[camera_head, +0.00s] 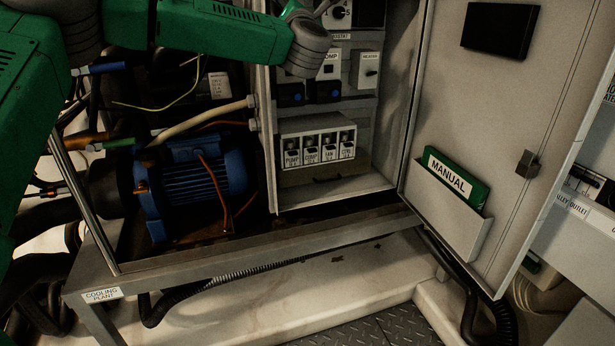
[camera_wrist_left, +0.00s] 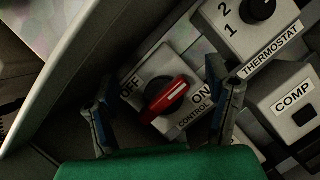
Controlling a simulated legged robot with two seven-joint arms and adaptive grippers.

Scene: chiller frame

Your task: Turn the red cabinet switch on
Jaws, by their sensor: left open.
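The red cabinet switch (camera_wrist_left: 167,95) shows in the left wrist view as a red handle on a grey box labelled CONTROL. OFF is printed to its left and ON to its right. The handle slants from lower left to upper right, with a white mark on its upper right part. My left gripper (camera_wrist_left: 166,112) is open, with one finger on each side of the switch. I cannot tell whether the fingers touch it. In the head view my green left arm reaches to the cabinet's top, where its gripper and the switch are cut off or hidden. My right gripper is out of view.
A thermostat dial (camera_wrist_left: 262,10) and a COMP box (camera_wrist_left: 293,103) sit right of the switch. The open cabinet door (camera_head: 500,110) holds a green manual (camera_head: 452,182). A blue motor (camera_head: 190,190) stands left of the cabinet. Breakers (camera_head: 318,148) sit lower inside.

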